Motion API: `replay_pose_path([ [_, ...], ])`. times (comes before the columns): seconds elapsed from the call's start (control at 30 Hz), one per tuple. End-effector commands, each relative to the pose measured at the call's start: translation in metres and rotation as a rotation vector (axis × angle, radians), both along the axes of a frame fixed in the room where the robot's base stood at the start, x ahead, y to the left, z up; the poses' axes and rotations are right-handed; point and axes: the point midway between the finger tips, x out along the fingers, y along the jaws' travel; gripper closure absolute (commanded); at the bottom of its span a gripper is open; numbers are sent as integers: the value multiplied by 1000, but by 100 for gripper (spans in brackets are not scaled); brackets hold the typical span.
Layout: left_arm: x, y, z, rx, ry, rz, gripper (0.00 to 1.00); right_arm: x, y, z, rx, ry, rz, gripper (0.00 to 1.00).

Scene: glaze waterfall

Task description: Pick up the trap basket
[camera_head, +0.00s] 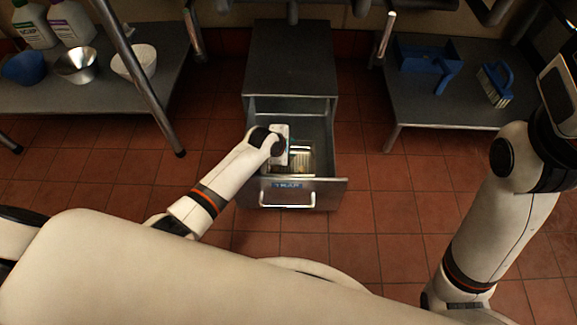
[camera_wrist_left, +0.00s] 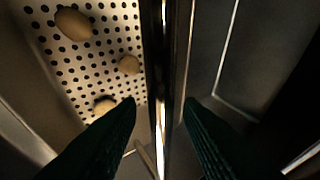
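The trap basket (camera_head: 303,158) sits inside an open metal drawer (camera_head: 328,185) labelled TRAP, partly hidden by my left wrist. In the left wrist view the basket (camera_wrist_left: 95,62) has a pale perforated floor with several tan lumps on it. My left gripper (camera_wrist_left: 163,103) is open, with one dark finger on the basket side and one on the other side of a bright upright wall or rim. I cannot tell whether either finger touches it. In the head view the left fingertips are hidden below the wrist. My right arm shows at the right, but its gripper is out of view.
The drawer front carries a bar handle (camera_head: 287,205). A shelf (camera_head: 100,98) at the left holds bottles and bowls. A shelf (camera_head: 440,110) at the right holds a blue dustpan (camera_head: 428,62) and a brush (camera_head: 495,84). Red floor tiles around the cabinet are clear.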

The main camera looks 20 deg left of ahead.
Motion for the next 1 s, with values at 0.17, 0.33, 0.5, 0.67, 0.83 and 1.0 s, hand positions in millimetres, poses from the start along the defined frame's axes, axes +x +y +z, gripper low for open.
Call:
replay_pose_path([
  [0.17, 4, -1, -6, 0, 0, 0, 67, -5, 0, 2, -1, -19, -2, 66],
  [0.33, 4, -1, -5, 0, 0, 0, 67, -5, 1, 3, -1, -19, -1, 66],
  [0.5, 4, -1, -5, 0, 0, 0, 89, -5, 1, 3, -1, -19, -1, 66],
  [0.67, 4, -1, -5, 0, 0, 0, 100, -5, 1, 3, -2, -18, -1, 66],
  [0.83, 4, -2, -4, 0, -2, -1, 100, -5, 1, 3, -2, -18, -1, 66],
  [1.0, 4, -2, -4, 1, -2, 0, 100, -5, 1, 3, -2, -18, -1, 66],
])
